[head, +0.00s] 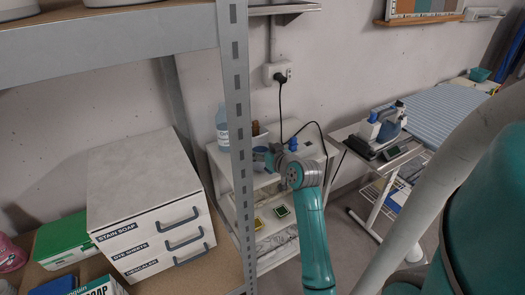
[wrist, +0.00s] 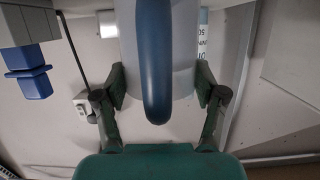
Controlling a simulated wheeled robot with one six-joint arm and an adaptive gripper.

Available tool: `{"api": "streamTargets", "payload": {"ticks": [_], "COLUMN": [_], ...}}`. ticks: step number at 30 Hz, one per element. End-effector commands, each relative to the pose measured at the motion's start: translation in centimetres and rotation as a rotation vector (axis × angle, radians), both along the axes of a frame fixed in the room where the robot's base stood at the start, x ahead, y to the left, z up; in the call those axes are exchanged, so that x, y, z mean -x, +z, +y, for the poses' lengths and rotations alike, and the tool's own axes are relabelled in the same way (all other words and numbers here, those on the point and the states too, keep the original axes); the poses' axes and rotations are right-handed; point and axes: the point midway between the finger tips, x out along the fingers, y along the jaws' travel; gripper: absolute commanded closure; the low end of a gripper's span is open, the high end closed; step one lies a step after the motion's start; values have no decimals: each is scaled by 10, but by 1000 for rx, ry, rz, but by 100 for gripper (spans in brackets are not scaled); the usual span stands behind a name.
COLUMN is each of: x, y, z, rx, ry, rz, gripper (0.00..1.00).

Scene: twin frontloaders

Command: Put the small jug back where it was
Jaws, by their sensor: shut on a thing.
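In the wrist view, a pale, translucent jug with a thick blue handle (wrist: 158,60) fills the middle. My gripper (wrist: 160,88) is shut on it, with one green finger on each side of the jug. The jug's base and top are out of that view. In the head view, my gripper (head: 272,158) is over the top of a white trolley (head: 325,150) by the wall. My own wrist hides most of the jug there; a blue bit (head: 260,153) shows left of the wrist. I cannot tell whether the jug touches the trolley top.
A clear bluish bottle (head: 222,130) stands at the trolley's left. A metal rack post (head: 238,130) and a white drawer unit (head: 150,205) stand nearer on the left. A wall socket (head: 278,73) has a hanging cord.

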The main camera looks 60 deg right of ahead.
Motion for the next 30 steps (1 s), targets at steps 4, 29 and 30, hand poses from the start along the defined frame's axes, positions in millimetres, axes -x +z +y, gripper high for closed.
{"api": "streamTargets", "payload": {"ticks": [4,29,30], "x": [0,36,43], "y": [-1,13,15], "z": [0,21,25], "rx": [1,0,0], "ry": [0,-3,-3], "rz": [-1,0,0], "gripper": [76,5,5]}}
